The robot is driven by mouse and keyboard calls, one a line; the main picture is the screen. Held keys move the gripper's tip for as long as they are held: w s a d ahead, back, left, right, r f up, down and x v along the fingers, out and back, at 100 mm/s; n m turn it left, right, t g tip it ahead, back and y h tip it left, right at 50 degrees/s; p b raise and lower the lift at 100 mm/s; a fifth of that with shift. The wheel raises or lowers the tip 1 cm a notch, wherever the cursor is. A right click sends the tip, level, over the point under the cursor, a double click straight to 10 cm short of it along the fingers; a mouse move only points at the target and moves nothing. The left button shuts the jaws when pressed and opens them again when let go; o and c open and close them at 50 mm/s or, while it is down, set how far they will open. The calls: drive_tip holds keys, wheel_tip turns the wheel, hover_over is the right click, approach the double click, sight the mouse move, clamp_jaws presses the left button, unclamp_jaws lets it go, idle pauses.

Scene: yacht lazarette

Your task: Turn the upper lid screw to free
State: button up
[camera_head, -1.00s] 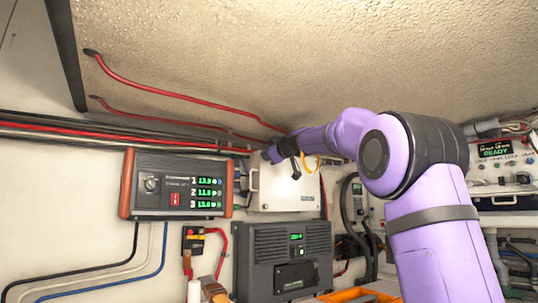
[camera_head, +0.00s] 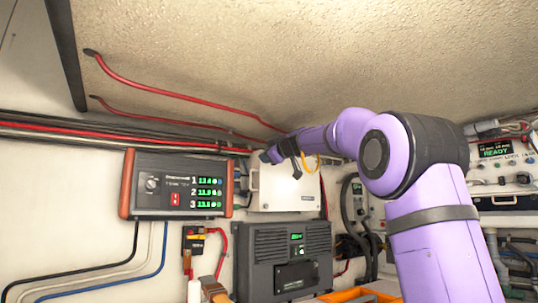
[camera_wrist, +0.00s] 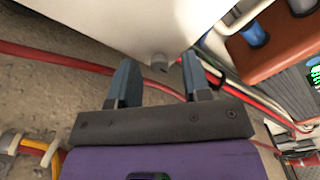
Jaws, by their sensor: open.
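The white box (camera_head: 285,190) is on the wall, left of my arm; in the wrist view its pale face (camera_wrist: 130,22) fills the top. A small grey screw head (camera_wrist: 158,63) stands out at the box's edge in the wrist view. My gripper (camera_wrist: 158,60) is open, its two blue-grey fingers apart. The screw shows between the fingertips, with a gap on each side; I cannot tell how deep it sits between them. In the head view my gripper (camera_head: 268,156) is at the box's upper left corner, and the screw cannot be made out there.
A panel (camera_head: 178,184) with green readouts and red-brown ends is left of the box. A dark grey unit (camera_head: 285,260) is below. Red cables (camera_head: 185,97) run along the sloping ceiling close above my gripper. A yellow cable loop (camera_head: 309,166) hangs by my wrist.

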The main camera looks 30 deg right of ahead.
drive_tip(key=shift+s, duration=0.1)
drive_tip(key=s, duration=1)
drive_tip(key=shift+s+d, duration=0.15)
drive_tip(key=shift+s, duration=0.15)
drive_tip(key=s+a+f+m+g+y, duration=0.1)
drive_tip(key=s+a+f+m+g, duration=0.15)
drive_tip(key=s+a+f, duration=0.65)
drive_tip(key=s+a+f+m+g+y, duration=0.1)
drive_tip(key=s+a+f+g, duration=0.35)
drive_tip(key=a+f, duration=0.4)
drive_tip(key=s+f+m+g+h, duration=0.2)
drive_tip(key=s+f+m+g, duration=0.3)
drive_tip(key=s+f, duration=1.5)
wheel_tip(320, 180, down, 4)
drive_tip(key=shift+s+a+r+m+g+h, duration=0.15)
drive_tip(key=shift+s+a+m+g+h, duration=0.15)
drive_tip(key=shift+a+m+g, duration=0.2)
